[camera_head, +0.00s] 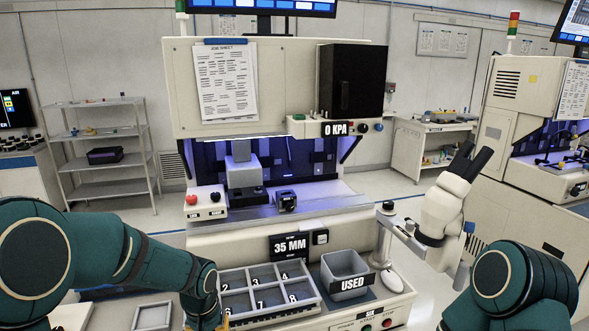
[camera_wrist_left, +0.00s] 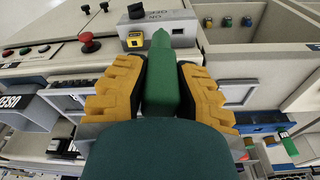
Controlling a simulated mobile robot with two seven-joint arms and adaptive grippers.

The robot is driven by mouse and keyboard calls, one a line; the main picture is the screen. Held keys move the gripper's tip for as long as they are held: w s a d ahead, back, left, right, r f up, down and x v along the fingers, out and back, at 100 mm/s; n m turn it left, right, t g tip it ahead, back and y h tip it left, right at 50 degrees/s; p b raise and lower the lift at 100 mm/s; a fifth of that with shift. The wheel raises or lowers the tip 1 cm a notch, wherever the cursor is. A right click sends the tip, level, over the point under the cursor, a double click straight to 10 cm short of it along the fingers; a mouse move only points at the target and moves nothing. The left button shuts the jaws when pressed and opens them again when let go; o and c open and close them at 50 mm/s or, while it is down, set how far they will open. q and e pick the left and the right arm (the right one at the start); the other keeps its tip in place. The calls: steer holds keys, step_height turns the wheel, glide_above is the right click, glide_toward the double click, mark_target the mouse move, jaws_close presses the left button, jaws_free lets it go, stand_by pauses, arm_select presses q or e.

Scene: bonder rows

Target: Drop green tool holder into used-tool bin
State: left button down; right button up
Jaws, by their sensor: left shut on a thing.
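The green tool holder (camera_wrist_left: 160,82) is between the yellow fingers of my left gripper (camera_wrist_left: 160,85) in the left wrist view, and the gripper is shut on it. In the head view only a little of my left gripper (camera_head: 222,322) shows at the bottom edge, left of the numbered tray; the held holder is hidden there. The grey used-tool bin (camera_head: 346,264), labelled USED, stands right of the tray on the bench. It also shows at the left of the left wrist view (camera_wrist_left: 32,110), apart from the gripper. My right gripper is out of the head view.
The numbered tray (camera_head: 262,318) has several compartments. Behind it stands the bonder machine (camera_head: 282,248). A microscope (camera_head: 440,212) leans in right of the bin. In the wrist view, small coloured pieces (camera_wrist_left: 226,21) and another green piece (camera_wrist_left: 289,144) are at the right.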

arm_select(q)
steer(key=s+f, duration=0.1)
steer(key=s, duration=0.1)
steer(key=s+f, duration=0.1)
steer(key=shift+s+d+f+b, duration=0.3)
steer(key=shift+s+d+f, duration=0.05)
